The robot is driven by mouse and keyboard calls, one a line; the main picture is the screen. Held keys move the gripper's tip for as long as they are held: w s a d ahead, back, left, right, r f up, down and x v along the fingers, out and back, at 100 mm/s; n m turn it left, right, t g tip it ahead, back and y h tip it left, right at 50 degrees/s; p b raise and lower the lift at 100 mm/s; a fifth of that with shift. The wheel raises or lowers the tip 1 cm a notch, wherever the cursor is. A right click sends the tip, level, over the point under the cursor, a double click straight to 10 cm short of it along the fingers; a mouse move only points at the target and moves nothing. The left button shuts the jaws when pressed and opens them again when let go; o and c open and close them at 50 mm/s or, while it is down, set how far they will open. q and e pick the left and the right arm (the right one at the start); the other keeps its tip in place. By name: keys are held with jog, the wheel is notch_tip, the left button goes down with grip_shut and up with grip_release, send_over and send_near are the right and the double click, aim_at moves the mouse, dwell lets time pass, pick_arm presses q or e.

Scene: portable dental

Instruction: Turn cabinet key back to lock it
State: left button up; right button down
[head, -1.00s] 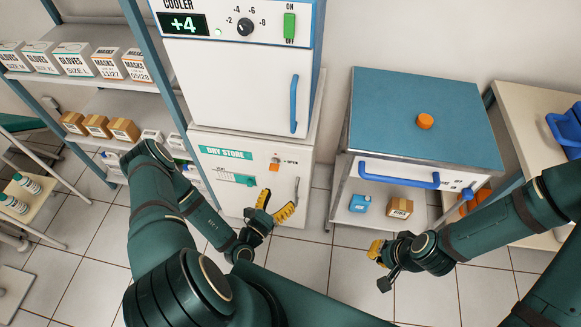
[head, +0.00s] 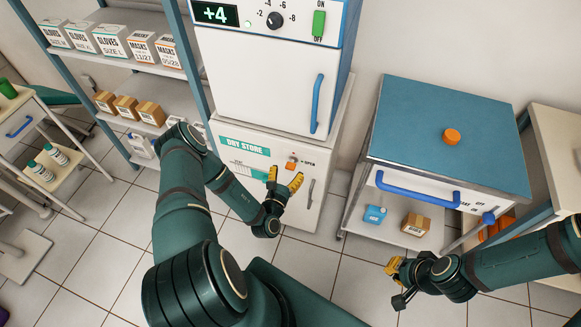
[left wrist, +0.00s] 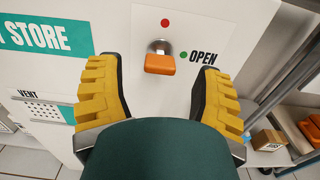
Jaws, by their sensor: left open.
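The dry store cabinet (head: 225,135) is the white lower unit under the cooler, with its door shut. Its orange key (head: 291,162) sits in the lock beside the word OPEN. In the left wrist view the key (left wrist: 160,64) shows its orange grip below a metal lock barrel, with a red dot above and a green dot to the right. My left gripper (head: 284,179) is open just in front of the key. Its yellow fingers stand to either side of and below the key, apart from it. My right gripper (head: 398,272) is low at the right, away from the cabinet; its jaws are unclear.
The cabinet's grey handle (head: 310,193) is right of the key. A blue-topped cart (head: 445,120) with an orange knob stands at the right. Shelves of boxes (head: 130,65) stand at the left. The tiled floor (head: 110,235) is clear in front.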

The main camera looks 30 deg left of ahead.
aim_at(289, 169)
pick_arm(q)
jog(key=shift+x, duration=1.75)
grip_shut()
